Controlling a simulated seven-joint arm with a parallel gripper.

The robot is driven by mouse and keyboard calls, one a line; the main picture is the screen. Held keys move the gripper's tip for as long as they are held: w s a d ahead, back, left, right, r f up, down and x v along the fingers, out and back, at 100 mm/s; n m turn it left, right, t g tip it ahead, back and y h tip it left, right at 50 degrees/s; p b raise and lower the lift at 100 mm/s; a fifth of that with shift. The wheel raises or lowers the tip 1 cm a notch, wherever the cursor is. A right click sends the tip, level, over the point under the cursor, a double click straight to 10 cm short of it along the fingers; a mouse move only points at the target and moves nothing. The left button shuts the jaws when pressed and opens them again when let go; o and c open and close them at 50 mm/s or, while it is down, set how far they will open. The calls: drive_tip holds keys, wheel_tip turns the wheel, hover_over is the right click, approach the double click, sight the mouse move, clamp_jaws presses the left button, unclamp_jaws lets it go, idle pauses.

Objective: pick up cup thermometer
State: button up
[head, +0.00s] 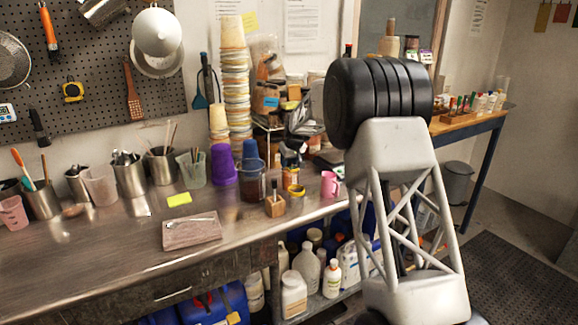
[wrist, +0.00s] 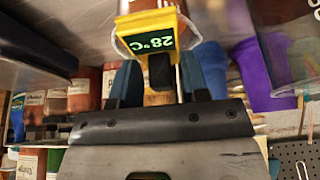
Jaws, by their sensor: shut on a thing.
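The cup thermometer (wrist: 153,43) shows in the wrist view as a yellow-framed unit with a dark display reading 28°C, upside down in the picture. A clear cup-like rim shows around it at the top of the view. My gripper (wrist: 162,82) has its two dark blue fingers at either side of the thermometer's dark lower part and is shut on it. In the head view my arm fills the right side, and I cannot make out the gripper there. I cannot tell whether the thermometer touches the cup or the bench.
In the head view a purple cup (head: 223,166) and a clear jug of brown liquid (head: 252,182) stand on the metal bench (head: 120,255).

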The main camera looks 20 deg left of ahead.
drive_tip(key=shift+r, duration=0.1)
wheel_tip(320, 180, up, 10)
drive_tip(key=shift+f, duration=0.1)
idle(0.5)
drive_tip(key=shift+s, duration=0.1)
idle(0.6)
drive_tip(key=s+d+f, duration=0.1)
drive_tip(key=s+d, duration=0.4)
drive_tip(key=s, duration=0.6)
drive_tip(key=shift+s+d, duration=0.15)
drive_tip(key=shift+d, duration=0.15)
drive_tip(key=shift+f, duration=0.1)
drive_tip(key=shift+f, duration=5.25)
